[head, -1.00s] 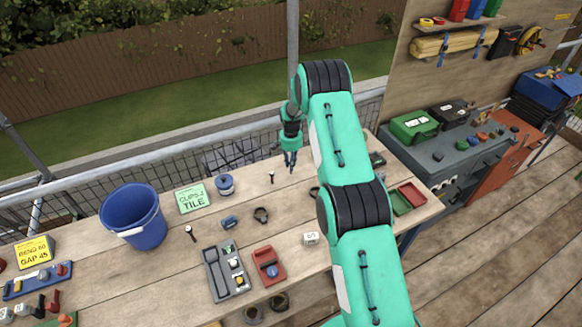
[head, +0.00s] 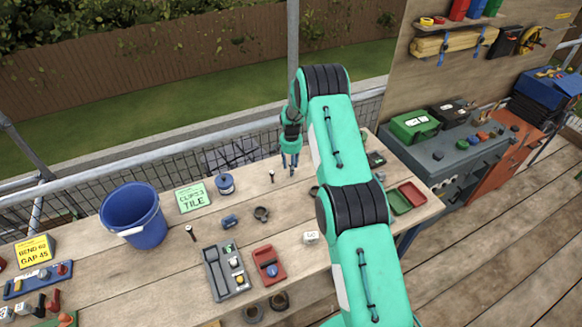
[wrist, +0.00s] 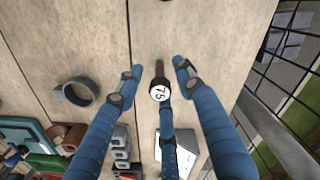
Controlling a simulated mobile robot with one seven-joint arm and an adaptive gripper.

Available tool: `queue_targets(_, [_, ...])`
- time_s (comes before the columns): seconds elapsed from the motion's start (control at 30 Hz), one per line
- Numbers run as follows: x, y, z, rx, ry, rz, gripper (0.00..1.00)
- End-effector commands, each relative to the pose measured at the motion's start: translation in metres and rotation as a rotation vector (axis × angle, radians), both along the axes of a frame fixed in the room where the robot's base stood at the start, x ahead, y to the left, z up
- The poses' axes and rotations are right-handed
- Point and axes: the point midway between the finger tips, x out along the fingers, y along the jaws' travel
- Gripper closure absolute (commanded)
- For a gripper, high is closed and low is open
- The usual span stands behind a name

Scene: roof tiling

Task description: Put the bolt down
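The bolt (wrist: 160,90) has a round white head marked 75 and a dark shank. In the wrist view it stands between my three blue fingers, with gaps to the two side fingers. The third finger lies just below its head, and I cannot tell if they touch. My gripper (head: 290,164) is open, low over the back of the wooden bench; it also shows in the wrist view (wrist: 157,78). Another dark bolt (head: 272,175) stands just left of it, and one more (head: 191,233) is further left.
A dark ring (wrist: 77,93) lies beside the bolt. A blue bucket (head: 133,215), green sign (head: 192,197), grey tray (head: 218,272) and red tray (head: 268,265) stand on the bench (head: 170,285). Mesh railing runs along the back edge. Bare wood surrounds the bolt.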

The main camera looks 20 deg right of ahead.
Motion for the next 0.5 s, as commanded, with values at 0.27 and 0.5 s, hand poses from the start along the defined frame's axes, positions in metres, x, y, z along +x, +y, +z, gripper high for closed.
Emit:
queue_targets(0.27, [0.000, 0.000, 0.003, 0.000, 0.000, 0.000, 0.63])
queue_targets(0.5, [0.000, 0.000, 0.018, 0.000, -0.001, 0.000, 0.63])
